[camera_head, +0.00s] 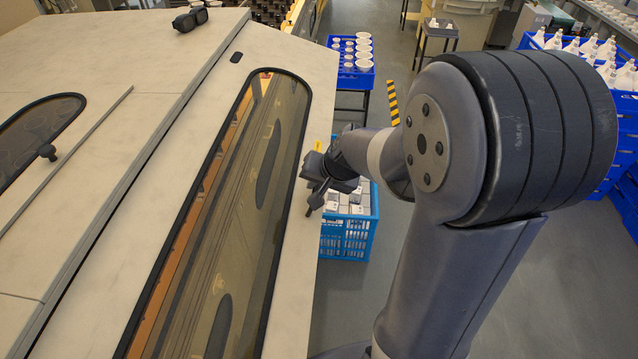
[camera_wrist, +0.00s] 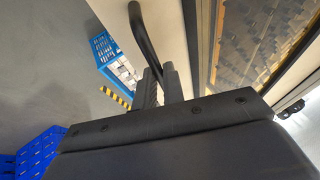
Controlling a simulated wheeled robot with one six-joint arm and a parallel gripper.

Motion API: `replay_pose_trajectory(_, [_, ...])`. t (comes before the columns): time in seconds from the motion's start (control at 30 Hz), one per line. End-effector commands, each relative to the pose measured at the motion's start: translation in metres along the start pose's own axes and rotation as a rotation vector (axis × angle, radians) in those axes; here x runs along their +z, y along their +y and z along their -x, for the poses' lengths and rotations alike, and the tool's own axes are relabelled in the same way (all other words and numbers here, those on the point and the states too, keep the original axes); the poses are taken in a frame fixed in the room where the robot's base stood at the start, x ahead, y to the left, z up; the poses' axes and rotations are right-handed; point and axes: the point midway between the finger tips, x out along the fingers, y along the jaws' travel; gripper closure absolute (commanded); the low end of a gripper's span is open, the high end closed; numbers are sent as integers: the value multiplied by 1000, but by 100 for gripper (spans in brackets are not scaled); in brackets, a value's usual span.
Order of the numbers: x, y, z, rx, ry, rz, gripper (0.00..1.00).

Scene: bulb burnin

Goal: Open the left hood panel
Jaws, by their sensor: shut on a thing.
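A large pale hood panel (camera_head: 262,50) with a long tinted window (camera_head: 225,220) fills the middle left of the head view. My gripper (camera_head: 318,182) is at the panel's right edge, beside the window. In the wrist view, my gripper (camera_wrist: 160,85) is shut on a dark bar handle (camera_wrist: 142,38), which runs between its fingers and curves away at its upper end. Part of the handle is hidden by the fingers. The pale panel (camera_wrist: 178,35) and its window (camera_wrist: 255,45) lie beside the handle. I cannot tell whether the panel is ajar.
A second pale panel (camera_head: 80,75) with a smaller window lies left of a long seam. A blue crate (camera_head: 345,238) of boxes stands on the floor behind my gripper. A blue tray (camera_head: 352,78) of white parts is farther back. Blue crates (camera_head: 625,110) stand right. Grey floor is open between.

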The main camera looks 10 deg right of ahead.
Motion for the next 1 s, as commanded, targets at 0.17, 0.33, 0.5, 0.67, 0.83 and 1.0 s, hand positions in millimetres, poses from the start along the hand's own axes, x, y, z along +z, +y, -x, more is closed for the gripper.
replay_pose_trajectory(0.17, [0, -4, 2, -6, -1, 0, 100])
replay_pose_trajectory(0.33, [-1, -5, 2, -7, 0, 1, 100])
replay_pose_trajectory(0.5, [-1, -5, 2, -7, 0, 2, 84])
replay_pose_trajectory(0.67, [-1, -4, 2, -5, 0, 2, 71])
replay_pose_trajectory(0.83, [-1, -3, 1, -4, 0, 1, 68])
replay_pose_trajectory(1.0, [0, -2, 1, -3, 0, 1, 68])
